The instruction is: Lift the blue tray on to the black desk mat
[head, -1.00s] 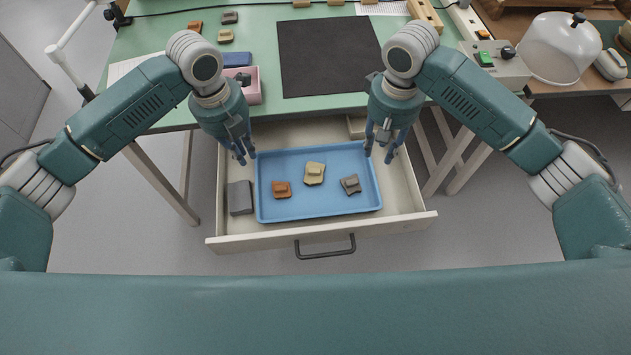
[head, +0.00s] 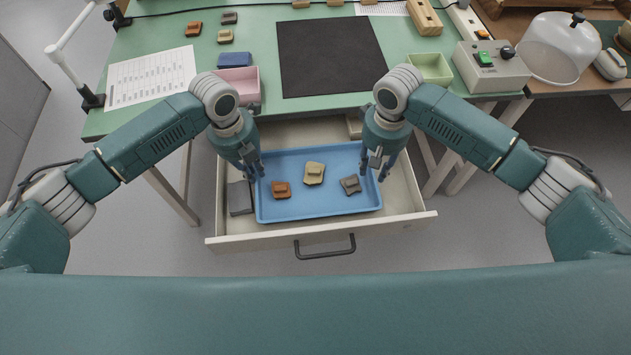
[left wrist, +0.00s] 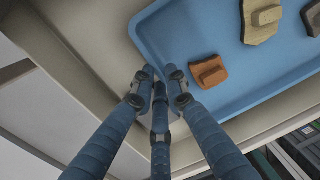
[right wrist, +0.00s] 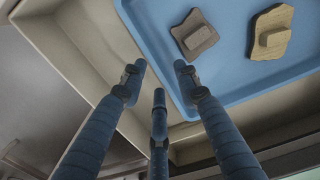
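The blue tray (head: 320,205) lies flat inside the open drawer. It carries an orange-brown sherd (head: 281,190), a tan sherd (head: 314,173) and a grey-brown sherd (head: 350,184). The black desk mat (head: 330,55) lies bare on the green bench.
A grey block (head: 240,198) lies in the drawer left of the tray. The drawer (head: 400,222) has walls around the tray. On the bench, a pink bin (head: 240,82) and a blue block (head: 234,60) stand left of the mat, and a green bin (head: 430,68) right.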

